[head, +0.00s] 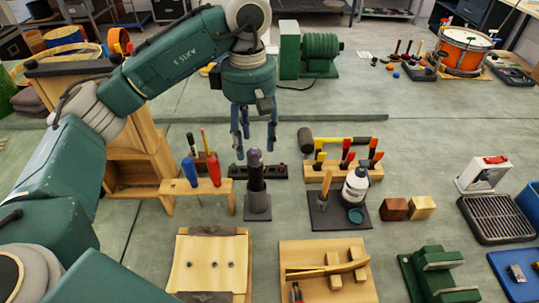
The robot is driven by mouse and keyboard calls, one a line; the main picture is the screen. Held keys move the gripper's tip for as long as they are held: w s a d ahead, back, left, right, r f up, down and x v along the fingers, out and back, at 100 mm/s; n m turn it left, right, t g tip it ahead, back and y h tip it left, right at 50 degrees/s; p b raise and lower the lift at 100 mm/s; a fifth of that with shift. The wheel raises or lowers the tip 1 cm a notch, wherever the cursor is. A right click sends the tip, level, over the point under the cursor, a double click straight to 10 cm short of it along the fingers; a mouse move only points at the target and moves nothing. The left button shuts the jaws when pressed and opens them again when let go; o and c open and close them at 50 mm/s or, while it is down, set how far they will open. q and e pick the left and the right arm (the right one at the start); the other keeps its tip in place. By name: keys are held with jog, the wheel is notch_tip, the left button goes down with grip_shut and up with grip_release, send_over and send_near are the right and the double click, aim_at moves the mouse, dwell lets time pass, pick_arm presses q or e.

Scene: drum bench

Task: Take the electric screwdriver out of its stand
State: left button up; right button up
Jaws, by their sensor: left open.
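The electric screwdriver (256,177) is dark with a purple top end. It stands upright in its grey stand (257,208) in the middle of the bench in the head view. My left gripper (254,146) points down and appears just above and behind the screwdriver's top, with its fingers apart and nothing held. I cannot tell whether a finger touches the screwdriver. My right gripper does not show.
A wooden rack (203,187) with blue and red screwdrivers stands close on the left. A white bottle (355,186) stands on a dark mat at right. A yellow-handled mallet (307,141) and wooden tool block (343,172) lie behind. Wooden boards (208,265) lie in front.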

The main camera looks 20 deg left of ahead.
aim_at(256, 171)
pick_arm(q)
jog(key=shift+w, duration=0.15)
jog(key=f, duration=0.3)
jog(key=f+p, duration=0.1)
jog(key=shift+s+f, duration=0.15)
jog(key=shift+s, duration=0.2)
jog(key=shift+f, duration=0.35)
jog(key=f+p, duration=0.1)
jog(key=f, duration=0.1)
jog(key=f+p, duration=0.1)
jog(key=f, duration=0.1)
jog(key=shift+d+p, duration=0.25)
jog(key=shift+p, duration=0.1)
jog(key=shift+f, duration=0.65)
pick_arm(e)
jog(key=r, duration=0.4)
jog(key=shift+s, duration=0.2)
pick_arm(q)
jog(key=c, duration=1.1)
grip_shut()
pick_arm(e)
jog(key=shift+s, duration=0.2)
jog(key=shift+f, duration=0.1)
